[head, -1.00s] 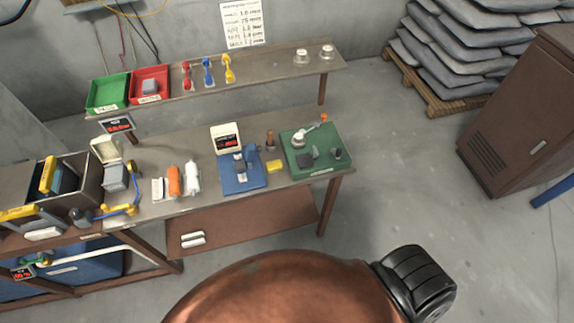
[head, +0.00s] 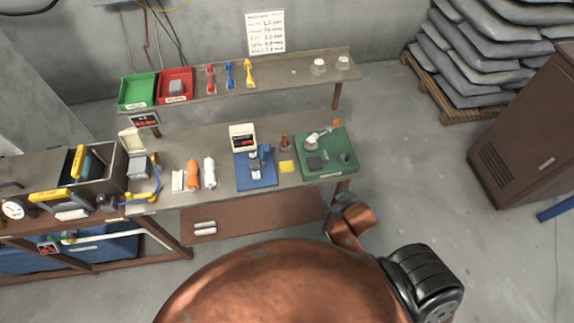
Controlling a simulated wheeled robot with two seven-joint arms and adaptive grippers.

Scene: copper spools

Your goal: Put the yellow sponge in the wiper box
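The yellow sponge (head: 287,166) lies flat on the workbench, between a blue base with a device on it (head: 256,170) and a green mat (head: 327,169). I cannot tell for sure which thing is the wiper box; a small grey box with a raised pale lid (head: 138,167) stands toward the bench's left end. A copper link of my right arm, with a grey end (head: 345,203), shows near the bench's front right corner, apart from the sponge. No fingers can be made out there. My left gripper is out of view.
A raised shelf (head: 290,77) behind the bench (head: 215,140) holds a green bin (head: 138,91), a red bin (head: 176,84) and colored tools. A brown cabinet (head: 520,130) stands right. The floor between is clear.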

